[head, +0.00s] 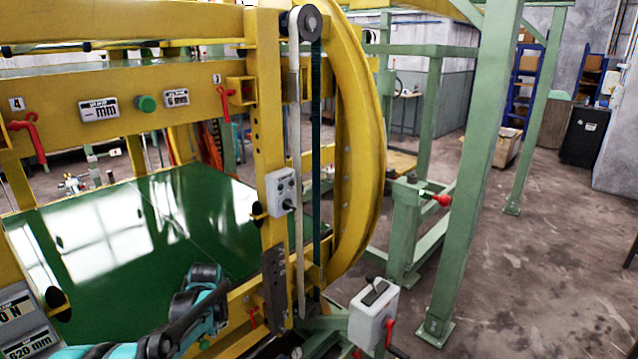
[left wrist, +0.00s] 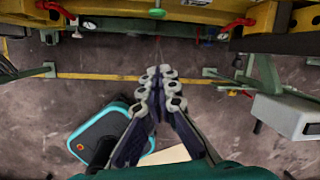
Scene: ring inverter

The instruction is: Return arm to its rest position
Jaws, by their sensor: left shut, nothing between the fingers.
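My left arm (head: 205,295), teal and black, comes in at the bottom left of the head view, in front of the yellow ring machine (head: 362,130). Its gripper cannot be made out clearly there. In the left wrist view my left gripper (left wrist: 158,82) is shut and empty, its pale-tipped fingers together above the bare floor. The machine's yellow beam (left wrist: 190,14) runs across the top of that view, apart from the fingertips. My right gripper is in neither view.
A green panel (head: 180,215) lies inside the yellow frame. A grey switch box (head: 373,312) with a red handle stands close to my arm's right. A control box (head: 284,192) is on the yellow post. Green posts (head: 470,190) stand farther right, with open floor (head: 550,270) beyond.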

